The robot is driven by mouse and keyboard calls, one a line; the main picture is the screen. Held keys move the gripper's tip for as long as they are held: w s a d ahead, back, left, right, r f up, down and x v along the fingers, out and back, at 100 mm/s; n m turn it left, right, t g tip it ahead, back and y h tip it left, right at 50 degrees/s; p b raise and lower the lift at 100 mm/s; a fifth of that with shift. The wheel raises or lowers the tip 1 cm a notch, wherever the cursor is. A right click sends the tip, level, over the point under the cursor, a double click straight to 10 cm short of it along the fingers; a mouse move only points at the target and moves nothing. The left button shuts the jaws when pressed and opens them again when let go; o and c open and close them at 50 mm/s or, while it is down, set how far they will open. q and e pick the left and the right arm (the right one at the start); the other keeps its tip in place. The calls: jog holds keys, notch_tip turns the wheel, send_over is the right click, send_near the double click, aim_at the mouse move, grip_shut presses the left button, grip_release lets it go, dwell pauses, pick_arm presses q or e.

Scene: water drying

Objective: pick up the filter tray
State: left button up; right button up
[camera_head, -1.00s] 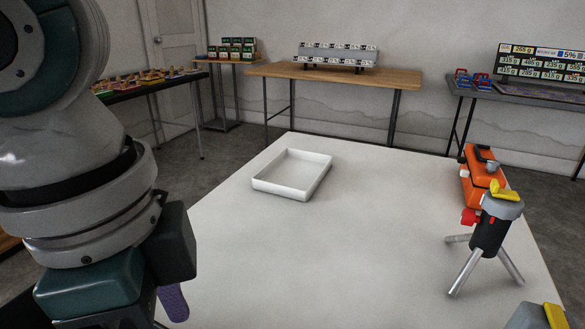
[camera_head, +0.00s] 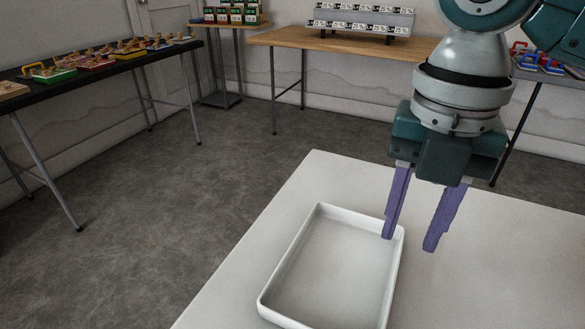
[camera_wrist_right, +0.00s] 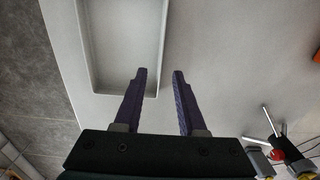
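The filter tray (camera_head: 330,265) is a shallow white rectangular tray with raised rims, lying flat and empty on the white table. It also shows in the right wrist view (camera_wrist_right: 122,40). My right gripper (camera_head: 409,244) is open and empty, fingers pointing down at the tray's far right corner. In the right wrist view the gripper (camera_wrist_right: 160,72) has one purple finger over the tray's inside and the other outside its side wall. I cannot tell how high the fingertips are above the rim. My left gripper is not in view.
The white table (camera_head: 490,290) is bare to the right of the tray. A black table (camera_head: 100,65) with coloured items and a wooden table (camera_head: 290,39) stand beyond open floor.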

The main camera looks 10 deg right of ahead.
aim_at(395, 280)
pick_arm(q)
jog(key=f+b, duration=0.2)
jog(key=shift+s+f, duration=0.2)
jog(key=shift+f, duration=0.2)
pick_arm(e)
jog(key=f, duration=0.8)
jog(key=shift+d+f, duration=0.2)
jog(key=shift+f, duration=0.2)
grip_shut()
jog(key=shift+r, duration=0.1)
